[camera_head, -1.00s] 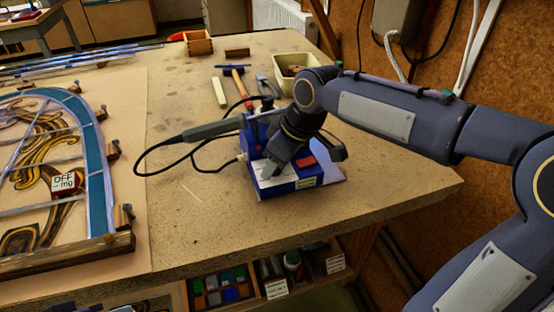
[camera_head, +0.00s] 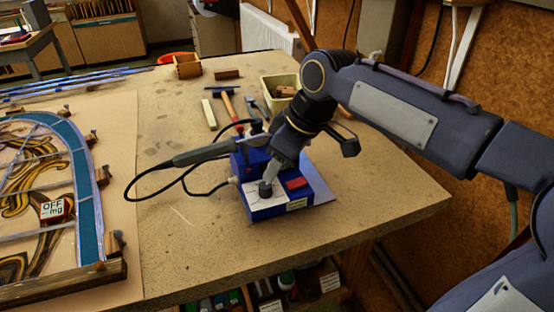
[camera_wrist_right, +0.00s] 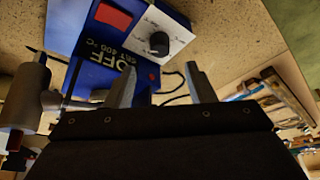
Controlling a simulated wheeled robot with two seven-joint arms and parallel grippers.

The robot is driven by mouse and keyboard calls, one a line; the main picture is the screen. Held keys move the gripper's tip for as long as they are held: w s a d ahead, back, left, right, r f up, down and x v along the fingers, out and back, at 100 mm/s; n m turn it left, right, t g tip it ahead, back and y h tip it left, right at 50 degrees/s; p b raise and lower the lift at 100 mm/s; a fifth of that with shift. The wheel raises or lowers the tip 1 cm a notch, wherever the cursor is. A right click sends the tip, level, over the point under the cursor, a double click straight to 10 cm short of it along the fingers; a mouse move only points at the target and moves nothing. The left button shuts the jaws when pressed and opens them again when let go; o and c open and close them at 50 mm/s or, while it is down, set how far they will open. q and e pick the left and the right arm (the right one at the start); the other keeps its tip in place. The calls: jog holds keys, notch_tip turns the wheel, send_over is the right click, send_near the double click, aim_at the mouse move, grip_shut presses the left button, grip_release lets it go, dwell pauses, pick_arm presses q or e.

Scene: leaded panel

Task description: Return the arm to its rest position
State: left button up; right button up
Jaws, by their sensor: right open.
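My right gripper (camera_head: 277,172) is above the blue soldering station (camera_head: 318,194), coming in from the right. In the right wrist view its two fingers (camera_wrist_right: 160,88) are apart, with nothing held between them. The station's black dial (camera_head: 265,189) sits on a white plate just beyond the fingertips; it also shows in the right wrist view (camera_wrist_right: 159,43), clear of the fingers. A red switch (camera_head: 297,183) is beside it. The soldering iron (camera_head: 205,153) rests in its holder at the station's left, its cable looping left. My left gripper is not in view.
A hammer (camera_head: 228,104), a cream tub (camera_head: 272,90) and a wooden box (camera_head: 187,66) are farther back. The bench front is clear.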

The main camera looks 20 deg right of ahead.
jog(key=shift+s, duration=0.1)
jog(key=s+d+f+m+t+p, duration=0.1)
jog(key=s+d+f+m+p, duration=0.1)
jog(key=s+m, duration=0.3)
jog(key=s+d+f+m+t+p, duration=0.1)
jog(key=s+f+m+p, duration=0.3)
jog(key=s, duration=1)
jog(key=shift+s+d+m+y, duration=0.25)
jog(key=shift+d+m+y, duration=0.05)
jog(key=shift+d+m, duration=0.55)
